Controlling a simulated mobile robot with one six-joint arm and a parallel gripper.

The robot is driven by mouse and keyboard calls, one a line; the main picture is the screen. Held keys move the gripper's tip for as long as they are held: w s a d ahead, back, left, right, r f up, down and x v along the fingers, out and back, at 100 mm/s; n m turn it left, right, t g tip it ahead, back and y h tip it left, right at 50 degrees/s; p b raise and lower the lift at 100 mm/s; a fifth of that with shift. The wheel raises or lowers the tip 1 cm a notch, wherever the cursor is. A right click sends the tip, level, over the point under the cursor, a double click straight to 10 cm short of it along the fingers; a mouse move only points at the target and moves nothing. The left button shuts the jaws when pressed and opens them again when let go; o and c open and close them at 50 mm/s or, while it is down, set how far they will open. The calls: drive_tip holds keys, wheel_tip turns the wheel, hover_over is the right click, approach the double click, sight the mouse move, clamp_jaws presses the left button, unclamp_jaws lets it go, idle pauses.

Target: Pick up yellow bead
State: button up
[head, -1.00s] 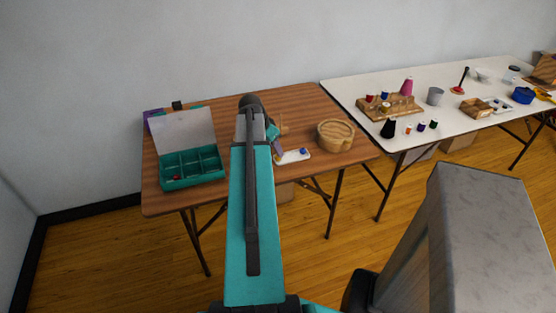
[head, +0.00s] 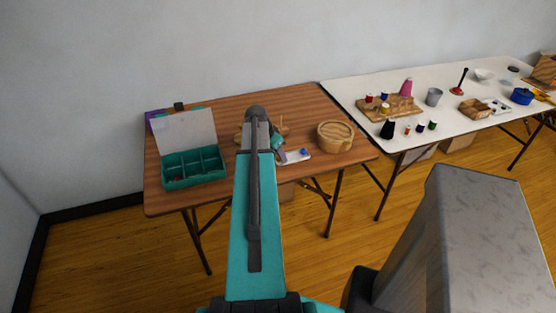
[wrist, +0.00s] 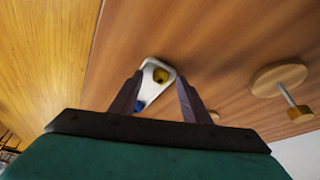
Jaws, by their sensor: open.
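The yellow bead (wrist: 159,75) lies in the far end of a small white tray (wrist: 150,91) in the wrist view. A blue bead (wrist: 139,106) is in the same tray, partly hidden by a finger. My gripper (wrist: 159,79) is open and empty, its two dark fingertips to either side of the yellow bead in the picture; the remaining height is hard to tell. In the head view my gripper (head: 281,152) is at the left end of the white tray (head: 292,158), and the yellow bead is hidden.
A teal compartment box (head: 194,181) with a raised clear lid stands at the left of the brown table (head: 165,205). A round wooden box (head: 336,136) is to the right of the tray. A wooden stand with an upright post (wrist: 275,78) is at the right in the wrist view.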

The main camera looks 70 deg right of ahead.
drive_tip(key=shift+s+a+f, duration=0.15)
drive_tip(key=shift+f, duration=0.35)
drive_tip(key=shift+c, duration=0.3)
drive_tip(key=shift+f, duration=0.1)
clamp_jaws()
drive_tip(key=shift+r+b, duration=0.35)
drive_tip(key=shift+r, duration=1.45)
drive_tip(key=s+a+b, duration=0.1)
drive_tip(key=s+a, duration=0.1)
drive_tip(key=s+a+b, duration=0.1)
drive_tip(key=s+a, duration=0.1)
drive_tip(key=a, duration=0.1)
drive_tip(key=s+a+r+b, duration=0.1)
drive_tip(key=s+a, duration=0.1)
drive_tip(key=a, duration=0.1)
drive_tip(key=shift+a+b, duration=0.2)
drive_tip(key=shift+b, duration=0.85)
